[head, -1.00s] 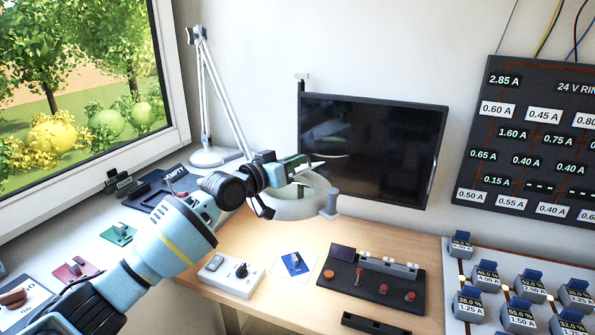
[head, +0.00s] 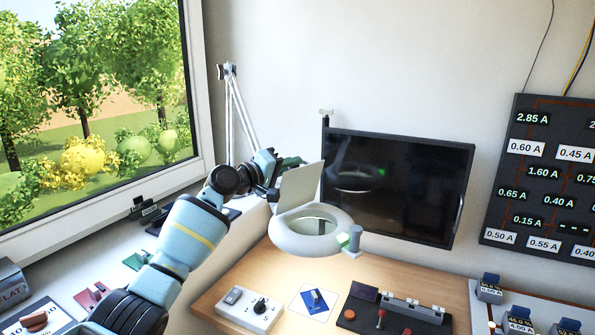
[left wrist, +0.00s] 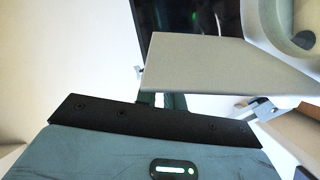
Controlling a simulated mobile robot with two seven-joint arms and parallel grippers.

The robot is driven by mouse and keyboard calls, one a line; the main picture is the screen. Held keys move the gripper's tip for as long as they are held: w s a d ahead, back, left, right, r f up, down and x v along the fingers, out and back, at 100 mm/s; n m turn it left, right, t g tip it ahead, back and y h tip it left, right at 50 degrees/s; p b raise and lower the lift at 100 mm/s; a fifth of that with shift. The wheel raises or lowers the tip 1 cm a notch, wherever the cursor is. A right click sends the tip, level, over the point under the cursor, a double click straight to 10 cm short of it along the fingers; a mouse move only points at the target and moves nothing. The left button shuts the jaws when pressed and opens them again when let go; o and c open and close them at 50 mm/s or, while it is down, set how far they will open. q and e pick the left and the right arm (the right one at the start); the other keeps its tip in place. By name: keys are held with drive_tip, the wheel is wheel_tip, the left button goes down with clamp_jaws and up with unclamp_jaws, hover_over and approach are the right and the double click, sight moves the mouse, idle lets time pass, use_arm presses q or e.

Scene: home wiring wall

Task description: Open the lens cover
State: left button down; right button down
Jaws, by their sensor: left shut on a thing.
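The lens cover is a flat pale grey plate (head: 299,187). It stands steeply raised at the back left of the white ring head (head: 285,240) of the magnifier lamp. The ring's round opening shows uncovered below it. My left gripper (head: 289,164) is at the cover's upper edge, shut on it; the fingertips are partly hidden by the plate. In the left wrist view the cover (left wrist: 225,65) lies just beyond the dark fingers (left wrist: 165,101), with part of the ring (left wrist: 278,22) at the upper right. My right gripper is not in view.
A dark monitor (head: 400,185) stands close behind the ring. The lamp's thin white arm (head: 238,120) rises behind my left arm. A white switch box (head: 249,309), a blue switch (head: 315,299) and a black control panel (head: 372,318) lie on the wooden desk below.

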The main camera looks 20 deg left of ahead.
use_arm(q)
drive_tip(key=shift+w+a+r+n, duration=0.1)
drive_tip(key=shift+w+a+n, duration=0.15)
drive_tip(key=shift+a+n, duration=0.25)
drive_tip(key=shift+w+a+r+n, duration=0.1)
drive_tip(key=shift+w+a+n, duration=0.1)
drive_tip(key=shift+a+n, duration=0.25)
drive_tip(key=shift+a, duration=0.1)
drive_tip(key=c, duration=1.5)
unclamp_jaws()
drive_tip(key=shift+f, duration=0.2)
